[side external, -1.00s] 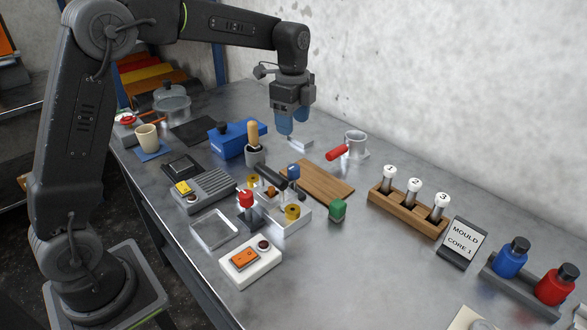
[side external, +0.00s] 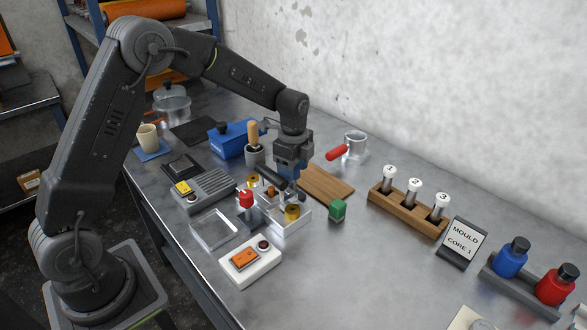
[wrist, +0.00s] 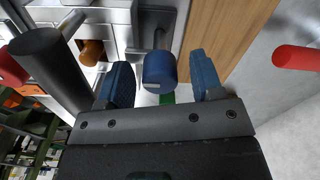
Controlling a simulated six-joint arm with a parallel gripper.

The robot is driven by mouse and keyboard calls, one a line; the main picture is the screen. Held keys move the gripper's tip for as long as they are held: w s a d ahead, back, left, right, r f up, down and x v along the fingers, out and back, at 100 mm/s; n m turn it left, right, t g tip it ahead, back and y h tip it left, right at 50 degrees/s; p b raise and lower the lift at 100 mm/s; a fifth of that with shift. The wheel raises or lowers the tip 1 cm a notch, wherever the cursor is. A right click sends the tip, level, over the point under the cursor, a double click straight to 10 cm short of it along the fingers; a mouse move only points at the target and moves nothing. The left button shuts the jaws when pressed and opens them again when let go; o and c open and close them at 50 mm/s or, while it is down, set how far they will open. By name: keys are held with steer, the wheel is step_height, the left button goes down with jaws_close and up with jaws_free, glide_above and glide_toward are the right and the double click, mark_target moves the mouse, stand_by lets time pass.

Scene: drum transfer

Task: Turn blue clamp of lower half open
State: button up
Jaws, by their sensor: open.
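The blue clamp knob (wrist: 159,72) sits on a grey stem at the far side of the metal mould block (side external: 306,215). My gripper (side external: 288,174) is lowered over that side of the block and hides the knob in the side view. In the wrist view the two blue fingers of my open gripper (wrist: 161,80) stand on either side of the knob, with a gap on each side.
A black cylinder handle (wrist: 48,66) and an orange-brown knob (wrist: 92,52) stand left of my fingers. A wooden board (side external: 325,185) lies to the right. A red knob (side external: 246,199), a green block (side external: 337,210) and a red-handled cup (side external: 354,145) are near.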

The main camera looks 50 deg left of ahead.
steer(key=shift+f, duration=0.1)
steer(key=shift+c, duration=0.3)
steer(key=c, duration=0.9)
steer(key=shift+o, duration=0.2)
steer(key=shift+n, duration=0.4)
steer(key=n, duration=0.3)
steer(key=shift+n, duration=0.4)
steer(key=n, duration=1.3)
steer(key=shift+n, duration=0.3)
